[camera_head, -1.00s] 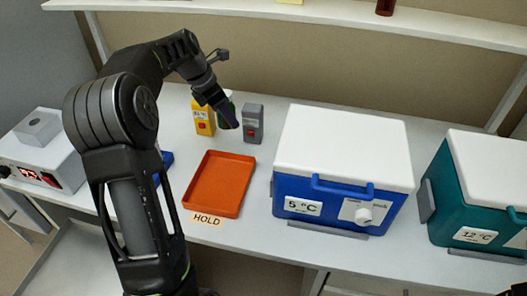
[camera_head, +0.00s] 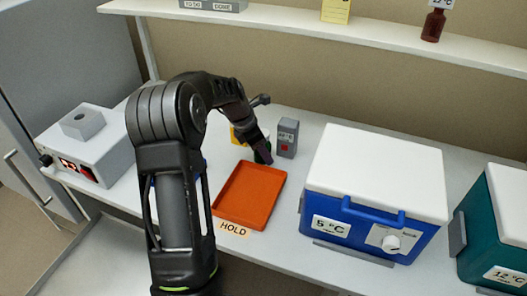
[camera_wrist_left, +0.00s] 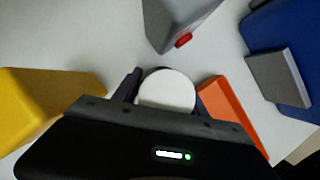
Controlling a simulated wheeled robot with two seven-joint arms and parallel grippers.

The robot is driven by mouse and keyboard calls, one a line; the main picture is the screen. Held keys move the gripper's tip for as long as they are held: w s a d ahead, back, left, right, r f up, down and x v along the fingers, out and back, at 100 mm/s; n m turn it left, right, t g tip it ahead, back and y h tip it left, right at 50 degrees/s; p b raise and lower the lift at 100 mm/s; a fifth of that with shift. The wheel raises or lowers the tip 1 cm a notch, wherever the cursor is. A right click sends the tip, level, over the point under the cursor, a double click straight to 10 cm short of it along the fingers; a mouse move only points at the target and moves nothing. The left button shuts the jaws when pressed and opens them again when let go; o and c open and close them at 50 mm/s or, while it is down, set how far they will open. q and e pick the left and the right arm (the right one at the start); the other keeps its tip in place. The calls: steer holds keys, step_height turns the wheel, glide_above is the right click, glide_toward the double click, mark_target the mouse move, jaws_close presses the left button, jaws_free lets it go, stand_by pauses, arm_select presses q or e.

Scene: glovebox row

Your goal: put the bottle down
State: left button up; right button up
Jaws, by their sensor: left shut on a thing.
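My left gripper (camera_head: 261,156) is shut on a bottle. In the left wrist view the bottle's round white cap (camera_wrist_left: 167,90) shows between the two dark fingers, seen from above. In the head view only a dark green bit of the bottle (camera_head: 263,153) shows beside the fingers; the rest is hidden. The gripper is just behind the far edge of the orange tray (camera_head: 249,194), which has a HOLD label (camera_head: 234,229) in front. The tray looks empty. I cannot tell whether the bottle's base touches the bench. My right gripper is not in view.
A grey block (camera_head: 287,138) stands close right of the gripper, and a yellow block (camera_head: 238,137) close left. A blue 5 °C cooler (camera_head: 330,229) and a teal cooler (camera_head: 480,250) stand to the right. A heater unit (camera_head: 90,150) is far left. A shelf (camera_head: 300,27) runs above.

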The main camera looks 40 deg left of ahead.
arm_select(q)
steer(key=shift+f, duration=0.3)
steer(key=shift+f, duration=0.15)
steer(key=o, duration=1.2)
steer(key=shift+o, duration=0.2)
steer(key=b+v, duration=0.1)
steer(key=v, duration=1.1)
steer(key=shift+s+a, duration=0.1)
